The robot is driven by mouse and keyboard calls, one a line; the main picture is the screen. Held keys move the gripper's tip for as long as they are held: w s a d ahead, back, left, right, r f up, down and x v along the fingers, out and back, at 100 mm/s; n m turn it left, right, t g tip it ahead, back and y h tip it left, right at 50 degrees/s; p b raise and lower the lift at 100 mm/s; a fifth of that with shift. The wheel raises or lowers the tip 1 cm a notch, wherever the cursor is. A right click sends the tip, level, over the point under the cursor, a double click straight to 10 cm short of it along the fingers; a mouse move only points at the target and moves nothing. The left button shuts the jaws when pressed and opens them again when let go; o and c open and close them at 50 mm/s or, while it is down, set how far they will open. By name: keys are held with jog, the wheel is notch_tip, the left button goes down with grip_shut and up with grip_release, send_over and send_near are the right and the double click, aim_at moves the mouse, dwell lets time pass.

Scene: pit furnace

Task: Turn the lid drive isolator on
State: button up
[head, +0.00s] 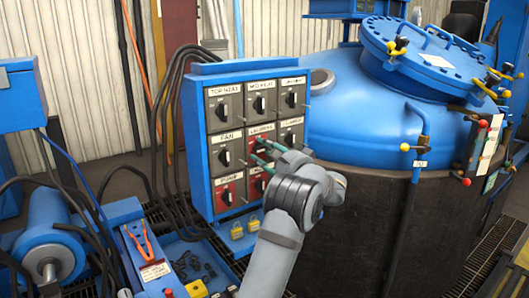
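The blue isolator panel (196,150) stands left of the furnace, with three rows of dark rotary switches. The top row includes TOP HEAT (222,107) and MID HEAT (261,103); FAN (225,152) is at the middle left. The centre switch (252,133) has a label that looks like LID DRIVE, but it is too small to read surely. My gripper (259,154) is in front of this centre switch, its two fingers apart. The fingers partly cover the knob, so I cannot tell its position or whether they touch it. My wrist hides part of the bottom right switches.
PUMP (227,193) has a red plate at the lower left. Black cables (168,110) run along the panel's left side.

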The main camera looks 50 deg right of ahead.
grip_shut()
dwell(0.5)
